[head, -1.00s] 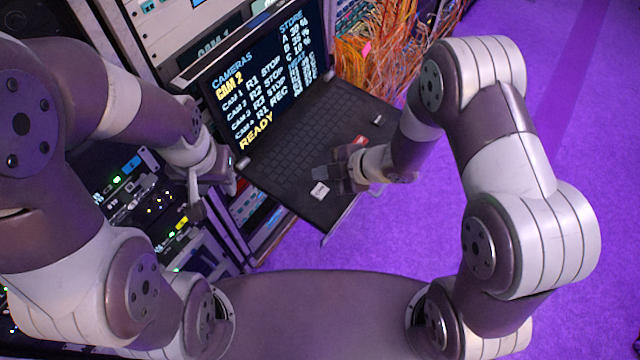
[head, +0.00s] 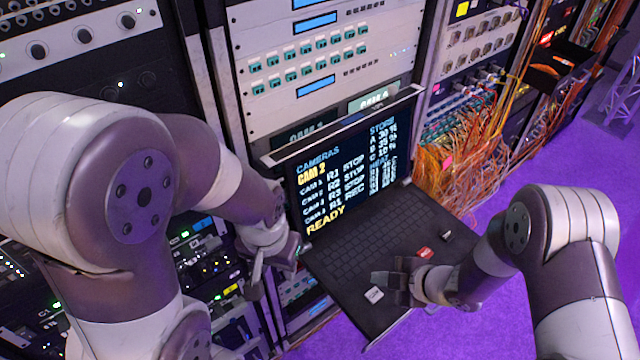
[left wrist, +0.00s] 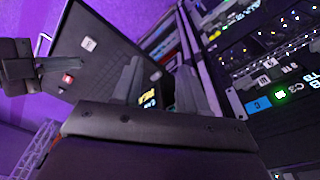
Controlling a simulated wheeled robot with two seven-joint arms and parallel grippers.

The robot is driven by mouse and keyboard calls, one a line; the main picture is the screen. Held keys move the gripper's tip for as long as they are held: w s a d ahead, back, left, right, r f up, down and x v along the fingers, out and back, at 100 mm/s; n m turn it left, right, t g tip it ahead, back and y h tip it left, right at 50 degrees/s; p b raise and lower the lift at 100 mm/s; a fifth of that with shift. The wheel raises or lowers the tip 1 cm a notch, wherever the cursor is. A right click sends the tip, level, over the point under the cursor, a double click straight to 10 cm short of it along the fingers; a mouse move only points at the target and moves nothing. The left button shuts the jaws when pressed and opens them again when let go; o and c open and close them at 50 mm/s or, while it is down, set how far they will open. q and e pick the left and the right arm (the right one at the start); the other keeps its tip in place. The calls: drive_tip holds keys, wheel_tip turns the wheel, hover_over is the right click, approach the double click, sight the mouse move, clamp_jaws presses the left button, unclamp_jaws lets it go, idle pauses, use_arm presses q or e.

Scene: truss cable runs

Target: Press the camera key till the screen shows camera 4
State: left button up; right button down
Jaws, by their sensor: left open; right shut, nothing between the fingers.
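The screen (head: 347,180) of an open console shows "CAMERAS", "CAM 2" in yellow, several camera lines and "READY". Its dark keyboard deck (head: 352,247) carries a white key (head: 374,293), a red key (head: 425,253) and a small pale key (head: 446,235); their labels are too small to read. My right gripper (head: 388,283) is shut and empty over the deck, close beside the white key; contact cannot be told. The left wrist view also shows the white key (left wrist: 88,44) and red key (left wrist: 68,79). My left gripper (head: 256,266) is open and empty, left of the console.
Equipment racks (head: 310,60) stand behind and left of the console. Orange cables (head: 455,165) hang at the right behind it. A truss piece (head: 622,100) stands at the far right.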

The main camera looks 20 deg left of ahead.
idle(0.5)
use_arm(q)
clamp_jaws()
idle(1.6)
